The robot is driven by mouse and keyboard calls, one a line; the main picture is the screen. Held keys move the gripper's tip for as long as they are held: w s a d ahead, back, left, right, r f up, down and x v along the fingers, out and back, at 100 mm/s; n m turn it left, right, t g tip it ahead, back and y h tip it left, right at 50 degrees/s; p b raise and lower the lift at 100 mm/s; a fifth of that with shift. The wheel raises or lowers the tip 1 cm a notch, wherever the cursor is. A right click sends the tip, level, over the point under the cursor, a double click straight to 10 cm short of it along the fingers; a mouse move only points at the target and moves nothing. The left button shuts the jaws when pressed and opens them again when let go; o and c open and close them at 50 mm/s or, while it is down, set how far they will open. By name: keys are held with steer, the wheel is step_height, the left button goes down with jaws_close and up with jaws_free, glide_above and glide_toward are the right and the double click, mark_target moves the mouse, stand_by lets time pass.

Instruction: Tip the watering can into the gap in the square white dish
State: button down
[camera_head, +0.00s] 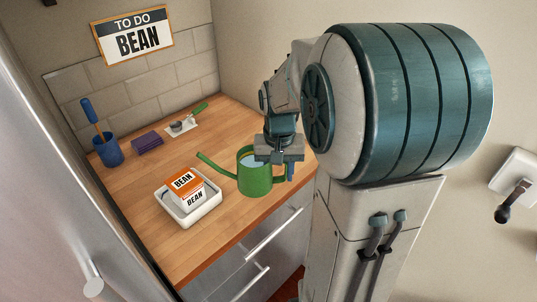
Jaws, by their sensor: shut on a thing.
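The green watering can (253,181) stands upright on or just above the wooden counter, and I cannot tell which. Its spout points up and left, and pale blue water shows at its open top. My gripper (280,160) is at the can's right rim and handle side, shut on the can; the fingertips are partly hidden. The square white dish (189,213) lies on the counter to the left of the can. An orange and white box marked BEAN stands in the dish, with a narrow gap around it. The spout tip is above and behind the dish, apart from it.
A blue cup (107,151) with a blue-handled tool stands at the back left. A purple block (146,142) and a green-handled trowel on a white rest (183,126) lie behind. A steel front edges the left. A sign reading TO DO BEAN (134,35) hangs on the wall.

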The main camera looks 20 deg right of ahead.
steer(key=shift+w+r, duration=0.1)
steer(key=shift+w, duration=0.45)
steer(key=shift+s+d+r+g+h, duration=0.15)
steer(key=shift+g+h, duration=0.1)
steer(key=shift+h, duration=0.25)
steer(key=shift+d+g+h, duration=0.15)
steer(key=shift+g+h, duration=0.1)
steer(key=shift+h, duration=0.25)
steer(key=shift+s+r+g+h, duration=0.1)
steer(key=shift+r+g+h, duration=0.25)
steer(key=shift+h, duration=0.35)
stand_by(1.0)
steer(key=shift+r+h, duration=0.3)
steer(key=shift+r, duration=0.05)
stand_by(0.3)
